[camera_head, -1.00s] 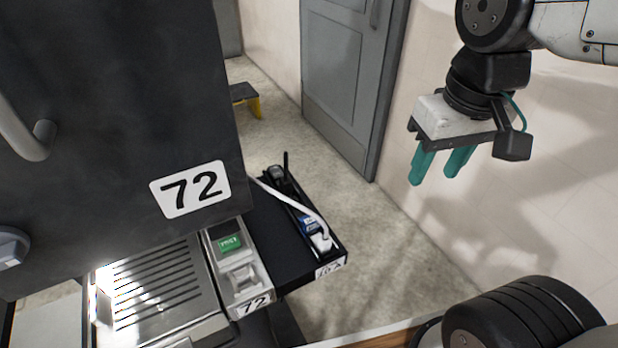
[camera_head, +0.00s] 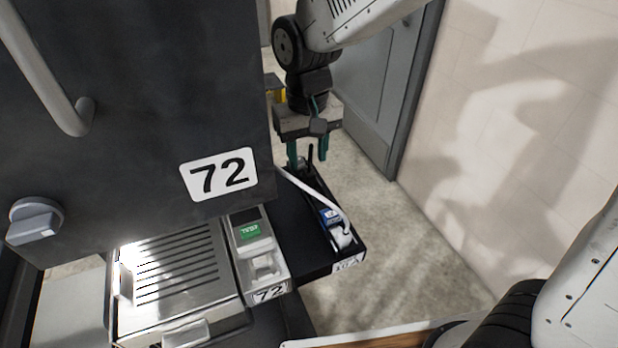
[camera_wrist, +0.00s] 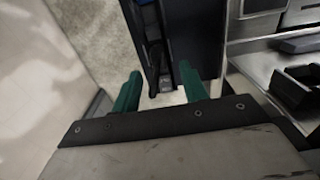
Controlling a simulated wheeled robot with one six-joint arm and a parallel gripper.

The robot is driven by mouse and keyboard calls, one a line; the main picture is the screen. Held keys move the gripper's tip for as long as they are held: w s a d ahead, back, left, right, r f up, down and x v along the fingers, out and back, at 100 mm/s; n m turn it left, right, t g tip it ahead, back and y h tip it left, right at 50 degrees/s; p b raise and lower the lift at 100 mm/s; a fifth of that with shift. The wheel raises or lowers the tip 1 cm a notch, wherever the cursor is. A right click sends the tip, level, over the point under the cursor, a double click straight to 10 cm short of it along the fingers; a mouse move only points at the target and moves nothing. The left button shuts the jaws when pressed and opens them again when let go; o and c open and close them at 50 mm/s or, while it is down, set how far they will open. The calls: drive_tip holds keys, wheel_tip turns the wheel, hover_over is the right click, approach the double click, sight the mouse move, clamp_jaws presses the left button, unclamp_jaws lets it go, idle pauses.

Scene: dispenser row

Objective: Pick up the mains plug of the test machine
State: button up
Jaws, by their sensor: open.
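A black tray (camera_head: 290,228) juts out beside the machine marked 72 (camera_head: 218,174). A white cable or strap (camera_head: 302,184) runs across it from the machine's side to a small blue and white item (camera_head: 331,217) near the tray's front right end. I cannot tell surely which piece is the mains plug. My gripper (camera_head: 308,153) has green fingers, is open and empty, and points down over the tray's far end. In the wrist view, a narrow dark object (camera_wrist: 155,62) in the tray lies ahead between the fingertips, and I see no contact.
A panel with a green display (camera_head: 250,232) and a slotted metal grate (camera_head: 175,270) stand left of the tray. A grey door (camera_head: 372,90) and pale wall (camera_head: 520,150) are behind and right. Bare floor (camera_head: 400,240) is free right of the tray.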

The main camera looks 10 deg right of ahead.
sight(309, 171)
wheel_tip(309, 171, down, 5)
drive_tip(key=shift+s+d+r, duration=0.1)
drive_tip(key=shift+d, duration=0.05)
clamp_jaws()
wheel_tip(309, 171, up, 10)
idle(0.7)
drive_tip(key=shift+r, duration=1.15)
idle(0.7)
drive_tip(key=shift+r, duration=1.35)
